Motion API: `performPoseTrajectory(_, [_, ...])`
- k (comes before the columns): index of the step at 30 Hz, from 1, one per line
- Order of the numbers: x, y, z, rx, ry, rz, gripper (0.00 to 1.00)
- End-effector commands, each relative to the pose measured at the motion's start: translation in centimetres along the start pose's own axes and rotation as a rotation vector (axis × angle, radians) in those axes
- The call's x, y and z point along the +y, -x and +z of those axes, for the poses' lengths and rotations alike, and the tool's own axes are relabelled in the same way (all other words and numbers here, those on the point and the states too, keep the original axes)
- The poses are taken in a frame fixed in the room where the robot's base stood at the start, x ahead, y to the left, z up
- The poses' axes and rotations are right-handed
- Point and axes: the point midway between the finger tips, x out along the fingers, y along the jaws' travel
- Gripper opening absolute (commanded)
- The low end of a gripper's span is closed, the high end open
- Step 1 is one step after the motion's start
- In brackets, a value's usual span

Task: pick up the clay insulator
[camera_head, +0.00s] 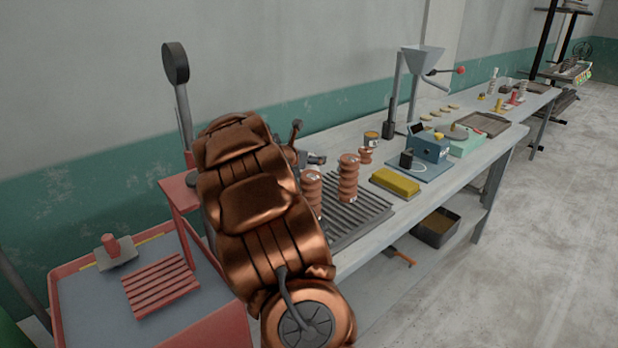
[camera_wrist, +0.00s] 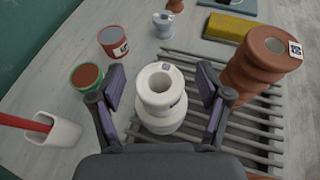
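Two terracotta ribbed clay insulators show in the head view: one (camera_head: 348,178) upright on the slatted rack (camera_head: 366,213), the other (camera_head: 312,190) to its left, partly covered by my arm. In the wrist view, a terracotta insulator (camera_wrist: 262,68) with a label on top stands right of my gripper, outside its fingers. A white ribbed insulator (camera_wrist: 160,103) appears between the spread fingers of my gripper (camera_wrist: 160,78); I cannot tell whether they touch it. My gripper is open. In the head view it is mostly hidden behind my arm.
A red can (camera_wrist: 113,41), a green-rimmed can (camera_wrist: 87,76), a white cup (camera_wrist: 50,131) with a red handle and a small pale fitting (camera_wrist: 163,24) surround the gripper. A yellow block (camera_head: 395,182) lies beyond the rack. A red tray (camera_head: 85,300) is at left.

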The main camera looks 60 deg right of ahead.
Motion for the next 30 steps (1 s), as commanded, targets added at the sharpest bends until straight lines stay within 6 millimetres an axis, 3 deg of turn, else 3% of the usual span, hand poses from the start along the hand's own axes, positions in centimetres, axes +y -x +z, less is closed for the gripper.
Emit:
performPoseTrajectory(2, [0.01, 0.01, -0.01, 0.000, 0.000, 0.000, 0.68])
performPoseTrajectory(21, [0.00, 0.01, -0.04, 0.001, 0.000, 0.000, 0.02])
performPoseTrajectory(30, [0.00, 0.02, 0.01, 0.000, 0.000, 0.000, 0.00])
